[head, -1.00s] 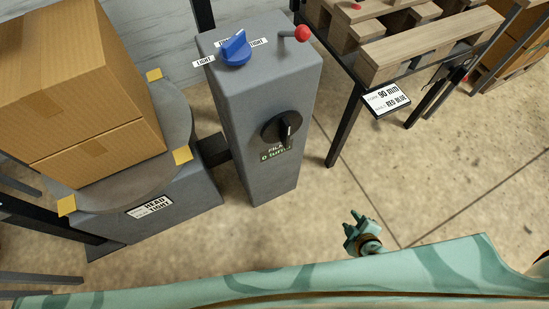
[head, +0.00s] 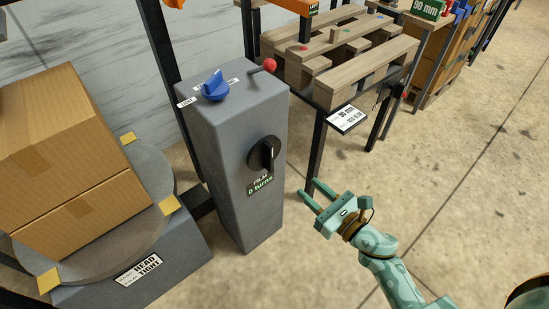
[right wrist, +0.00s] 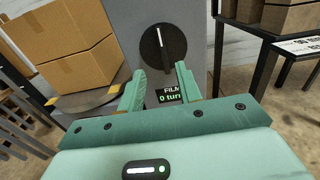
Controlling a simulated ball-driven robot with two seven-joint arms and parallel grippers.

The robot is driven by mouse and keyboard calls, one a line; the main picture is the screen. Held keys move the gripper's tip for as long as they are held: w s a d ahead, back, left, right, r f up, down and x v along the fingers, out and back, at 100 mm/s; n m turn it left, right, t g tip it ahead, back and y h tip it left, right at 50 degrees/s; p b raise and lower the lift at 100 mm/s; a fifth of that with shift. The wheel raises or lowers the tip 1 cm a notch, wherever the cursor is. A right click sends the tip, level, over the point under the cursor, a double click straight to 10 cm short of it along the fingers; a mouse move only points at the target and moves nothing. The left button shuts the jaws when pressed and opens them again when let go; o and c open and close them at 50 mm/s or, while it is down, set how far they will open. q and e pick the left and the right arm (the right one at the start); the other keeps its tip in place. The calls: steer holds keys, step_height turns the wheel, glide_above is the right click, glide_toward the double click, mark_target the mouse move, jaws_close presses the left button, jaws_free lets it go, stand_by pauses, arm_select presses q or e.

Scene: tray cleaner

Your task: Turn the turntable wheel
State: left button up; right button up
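A black round knob (head: 263,154) with a white pointer line sits on the front of a grey post (head: 225,160). A label below it reads "FILM 0 turns" (head: 260,185). In the right wrist view the knob (right wrist: 163,50) is straight ahead, its pointer upright. The grey round turntable (head: 153,172) with yellow tabs is at the left and bears cardboard boxes (head: 70,150). My right gripper (head: 309,188) is open and empty, right of the post and apart from the knob. Its two fingers (right wrist: 160,76) show spread in the right wrist view. My left gripper is out of view.
A blue knob (head: 215,86) and a red-tipped lever (head: 269,66) are on top of the post. A dark-legged stand with wooden pallets (head: 345,50) is behind to the right, bearing a "90 mm" sign (head: 347,119). The concrete floor in front is clear.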

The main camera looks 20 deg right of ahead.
mark_target(272, 154)
steer(key=b+x, duration=0.1)
steer(key=x, duration=1.3)
steer(key=shift+w+f, duration=0.1)
steer(key=shift+w, duration=0.2)
jaws_close()
